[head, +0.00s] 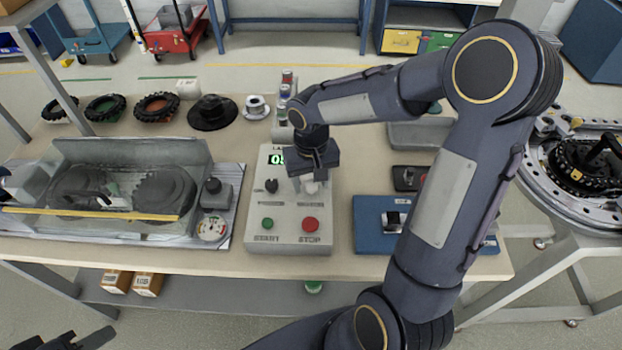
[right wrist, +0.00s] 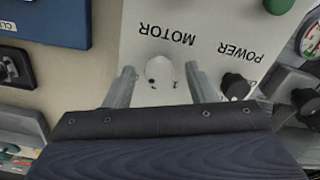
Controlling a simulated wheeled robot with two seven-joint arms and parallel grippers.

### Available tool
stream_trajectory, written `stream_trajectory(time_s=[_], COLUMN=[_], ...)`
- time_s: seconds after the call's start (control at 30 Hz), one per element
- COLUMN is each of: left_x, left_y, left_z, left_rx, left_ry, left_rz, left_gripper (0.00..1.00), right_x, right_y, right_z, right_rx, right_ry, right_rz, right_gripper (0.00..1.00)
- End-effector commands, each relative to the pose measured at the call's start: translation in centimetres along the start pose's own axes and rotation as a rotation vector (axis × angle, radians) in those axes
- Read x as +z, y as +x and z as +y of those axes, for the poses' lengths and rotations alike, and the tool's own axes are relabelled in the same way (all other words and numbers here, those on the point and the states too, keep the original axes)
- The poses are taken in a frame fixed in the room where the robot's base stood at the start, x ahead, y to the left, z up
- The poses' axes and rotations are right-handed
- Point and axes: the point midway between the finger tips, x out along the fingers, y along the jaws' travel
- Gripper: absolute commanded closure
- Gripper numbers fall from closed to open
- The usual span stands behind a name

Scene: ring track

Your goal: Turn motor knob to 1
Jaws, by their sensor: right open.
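The grey control box (head: 256,215) sits on the bench with a green START button (head: 267,224), a red STOP button (head: 311,224) and a black power knob (head: 272,185). The power knob also shows in the right wrist view (right wrist: 236,86). My right gripper (head: 309,184) is over the motor knob. In the right wrist view the pale motor knob (right wrist: 159,71) is between the two open fingers of my right gripper (right wrist: 161,87), with a gap on each side. The MOTOR label is upside down there. The knob's scale marks are hidden. My left gripper (head: 82,341) is at the bottom left, partly cut off.
A clear-covered gear unit (head: 130,150) with a gauge (head: 212,229) is left of the box. A blue fixture (head: 368,225) stands to its right. Black rings (head: 157,107) and small parts line the back edge.

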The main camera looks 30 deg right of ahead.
Motion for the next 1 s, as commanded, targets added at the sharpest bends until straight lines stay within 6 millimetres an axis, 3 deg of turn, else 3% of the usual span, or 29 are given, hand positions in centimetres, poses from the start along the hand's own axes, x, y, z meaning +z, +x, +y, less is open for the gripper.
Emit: stream_trajectory(time_s=[0.2, 0.53, 1.0], left_x=[0.0, 0.0, -0.03], left_y=[0.0, 0.0, -0.07], left_z=[0.0, 0.0, 0.03], left_rx=[0.0, 0.0, 0.0], left_ry=[0.0, 0.0, 0.0], left_rz=[0.0, 0.0, 0.0], left_gripper=[0.64, 0.64, 0.64], right_x=[0.0, 0.0, -0.01], right_y=[0.04, 0.01, -0.04], right_z=[0.02, 0.02, -0.01], right_rx=[0.0, 0.0, 0.0], right_ry=[0.001, 0.0, -0.112], right_rz=[0.0, 0.0, 0.001], right_gripper=[0.49, 0.93, 0.94])
